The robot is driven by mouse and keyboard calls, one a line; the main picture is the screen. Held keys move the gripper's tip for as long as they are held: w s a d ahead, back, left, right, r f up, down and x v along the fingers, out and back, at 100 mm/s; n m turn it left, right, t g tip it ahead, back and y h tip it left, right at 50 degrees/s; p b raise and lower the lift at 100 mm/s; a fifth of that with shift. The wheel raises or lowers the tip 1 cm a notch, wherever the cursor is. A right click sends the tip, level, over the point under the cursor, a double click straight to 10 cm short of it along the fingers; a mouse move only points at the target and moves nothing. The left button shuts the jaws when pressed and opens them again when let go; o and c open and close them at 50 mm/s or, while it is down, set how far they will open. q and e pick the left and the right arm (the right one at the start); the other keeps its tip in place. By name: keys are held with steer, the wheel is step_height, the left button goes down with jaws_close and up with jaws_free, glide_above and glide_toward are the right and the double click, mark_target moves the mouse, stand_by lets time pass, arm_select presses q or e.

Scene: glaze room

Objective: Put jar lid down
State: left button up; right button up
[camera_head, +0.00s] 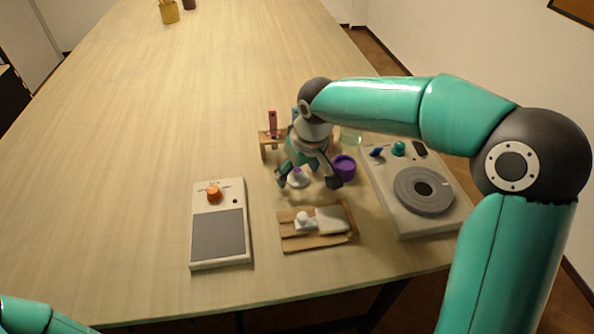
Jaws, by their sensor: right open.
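A small white, round piece with a purple top, which looks like the jar lid (298,181), sits on the table under my right gripper. My right gripper (307,182) points down and is open. Its fingers are spread to either side of the lid, and I cannot tell whether either touches it. A purple jar (345,170) stands just right of the gripper, partly hidden by a finger. Only a piece of my left arm shows at the bottom left; its gripper is out of view.
A wooden board (287,241) with white pieces lies in front. A white device with an orange knob (214,194) lies to the left. A turntable unit (409,216) is at the right. A small wooden stand (264,141) is behind the gripper.

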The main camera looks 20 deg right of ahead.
steer(key=v, duration=1.2)
steer(key=shift+s, duration=0.1)
